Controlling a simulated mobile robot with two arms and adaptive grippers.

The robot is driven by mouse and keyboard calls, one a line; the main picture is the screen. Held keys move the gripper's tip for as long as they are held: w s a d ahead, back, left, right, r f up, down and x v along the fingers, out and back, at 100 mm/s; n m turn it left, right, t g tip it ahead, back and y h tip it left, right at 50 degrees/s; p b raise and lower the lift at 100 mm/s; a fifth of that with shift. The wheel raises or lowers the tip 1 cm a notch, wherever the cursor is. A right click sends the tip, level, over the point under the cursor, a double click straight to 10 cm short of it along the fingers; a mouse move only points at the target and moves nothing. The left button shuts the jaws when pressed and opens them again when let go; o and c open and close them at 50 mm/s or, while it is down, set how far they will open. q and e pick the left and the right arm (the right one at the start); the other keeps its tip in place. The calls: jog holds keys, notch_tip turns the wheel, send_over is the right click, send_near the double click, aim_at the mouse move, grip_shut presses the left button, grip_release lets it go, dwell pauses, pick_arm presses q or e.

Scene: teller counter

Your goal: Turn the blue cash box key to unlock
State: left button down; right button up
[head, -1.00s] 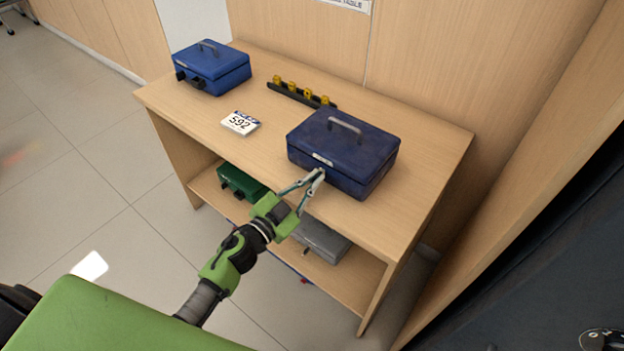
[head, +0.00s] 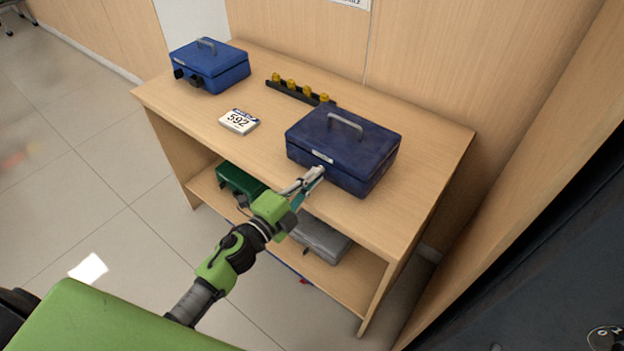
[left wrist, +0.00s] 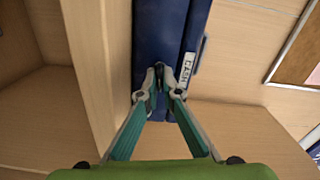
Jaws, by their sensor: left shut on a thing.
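A dark blue cash box (head: 345,150) with a grey top handle stands closed on the wooden desk, towards its right side. Its front also shows in the left wrist view (left wrist: 158,35), with a white "CASH" label (left wrist: 187,70). My left gripper (head: 317,175) reaches in from the lower left to the front of this box. Its fingers (left wrist: 160,82) are shut at the lock, beside the label. The key between the fingertips is mostly hidden by them, and I cannot tell its angle. My right gripper is not in view.
A brighter blue box (head: 210,68) with black knobs stands at the desk's far left. A "592" card (head: 239,121) and a black strip with yellow knobs (head: 300,91) lie between. Green (head: 238,183) and grey (head: 322,240) boxes sit on the lower shelf. A wall closes the back.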

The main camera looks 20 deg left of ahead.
pick_arm(q)
jog(key=shift+f+m, duration=0.1)
jog(key=shift+m, duration=1.1)
jog(key=c, duration=2.2)
grip_release()
jog(key=shift+c, duration=0.2)
jog(key=shift+s, duration=0.1)
jog(key=v, duration=1.2)
